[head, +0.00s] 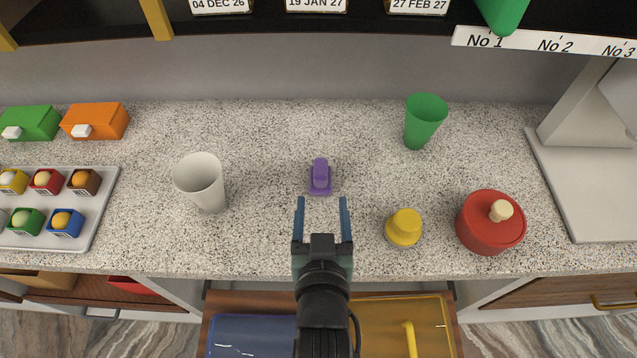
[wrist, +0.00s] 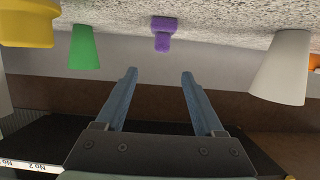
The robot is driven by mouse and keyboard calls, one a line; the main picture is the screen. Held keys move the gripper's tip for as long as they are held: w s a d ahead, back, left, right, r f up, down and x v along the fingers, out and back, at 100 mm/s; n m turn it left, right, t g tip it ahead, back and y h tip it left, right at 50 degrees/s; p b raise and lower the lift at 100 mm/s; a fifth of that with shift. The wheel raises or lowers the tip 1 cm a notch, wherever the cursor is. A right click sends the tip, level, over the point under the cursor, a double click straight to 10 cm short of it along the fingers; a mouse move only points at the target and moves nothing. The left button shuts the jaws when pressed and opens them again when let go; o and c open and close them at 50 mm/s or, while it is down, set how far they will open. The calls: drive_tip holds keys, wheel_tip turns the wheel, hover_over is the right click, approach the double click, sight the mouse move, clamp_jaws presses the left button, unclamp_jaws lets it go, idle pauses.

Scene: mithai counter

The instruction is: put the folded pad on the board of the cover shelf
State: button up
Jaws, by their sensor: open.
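My gripper (head: 322,200) is open and empty over the front middle of the speckled counter, its two blue fingers pointing away toward the back. It also shows in the wrist view (wrist: 159,72), with nothing between the fingers. A small purple block with a raised grip (head: 320,178) stands just beyond the fingertips, apart from them; it is at the top of the wrist view (wrist: 162,33). I cannot make out a folded pad in either view. A dark shelf (head: 350,27) with date cards runs along the top of the head view; I cannot tell if it is the cover shelf.
A white cup (head: 201,182) stands left, a green cup (head: 423,120) back right. A yellow knobbed piece (head: 404,228) and red lidded pot (head: 490,222) are right. Sweets fill a tray (head: 105,190) at left. An open drawer (head: 288,298) with blue and yellow trays is below.

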sight(321, 170)
drive_tip(key=x, duration=0.6)
drive_tip(key=shift+w, duration=0.4)
drive_tip(key=shift+f+p+x, duration=0.15)
drive_tip(key=shift+p+x, duration=0.1)
drive_tip(key=shift+x, duration=1.05)
drive_tip(key=shift+f+p+x, duration=0.1)
drive_tip(key=shift+p+x, duration=0.15)
drive_tip(key=shift+x, duration=1.05)
drive_tip(key=shift+s+a, duration=0.1)
clamp_jaws()
